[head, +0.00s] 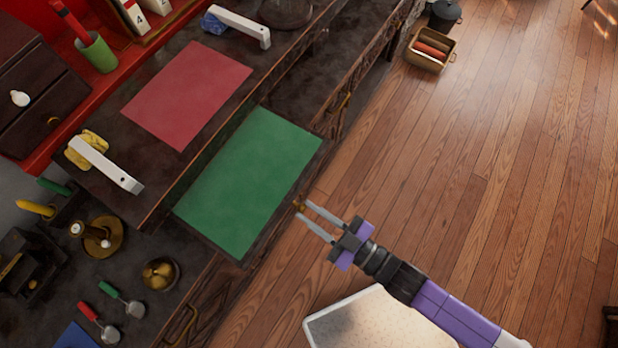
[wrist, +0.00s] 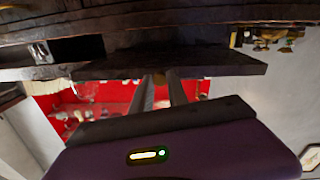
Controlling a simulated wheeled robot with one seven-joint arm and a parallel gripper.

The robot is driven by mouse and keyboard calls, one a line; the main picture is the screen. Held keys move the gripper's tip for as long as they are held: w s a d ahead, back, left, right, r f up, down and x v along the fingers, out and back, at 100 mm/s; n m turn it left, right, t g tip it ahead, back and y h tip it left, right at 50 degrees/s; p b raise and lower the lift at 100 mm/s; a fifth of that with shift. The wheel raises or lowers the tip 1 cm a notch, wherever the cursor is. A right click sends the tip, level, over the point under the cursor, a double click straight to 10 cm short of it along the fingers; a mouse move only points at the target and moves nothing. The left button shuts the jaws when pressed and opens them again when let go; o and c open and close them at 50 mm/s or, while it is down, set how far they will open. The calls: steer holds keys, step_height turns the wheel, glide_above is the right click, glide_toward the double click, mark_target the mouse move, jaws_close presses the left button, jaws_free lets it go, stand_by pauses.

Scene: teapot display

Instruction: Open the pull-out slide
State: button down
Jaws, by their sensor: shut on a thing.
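The pull-out slide (head: 246,260) is a dark board with a green mat (head: 250,180) on top. It stands out from under the desk top that bears the red mat. A small brass knob (head: 299,203) is at its front edge. My gripper (head: 304,212) is at that edge with its fingers shut on the knob. In the wrist view, the slide (wrist: 200,62) crosses the picture as a dark board, and my fingers (wrist: 161,82) meet its edge at the knob, which they mostly hide.
A brass bowl (head: 160,273) and scoops lie on the lower left surface. A white-rimmed panel (head: 370,322) is below my arm. The wooden floor (head: 500,170) at right is mostly clear, with a basket (head: 430,50) at the top.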

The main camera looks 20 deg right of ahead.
steer(key=c, duration=1.3)
jaws_free()
steer(key=shift+s+d, duration=0.1)
steer(key=b+v, duration=0.1)
steer(key=v, duration=0.6)
steer(key=shift+s+d, duration=0.15)
steer(key=shift+s, duration=0.2)
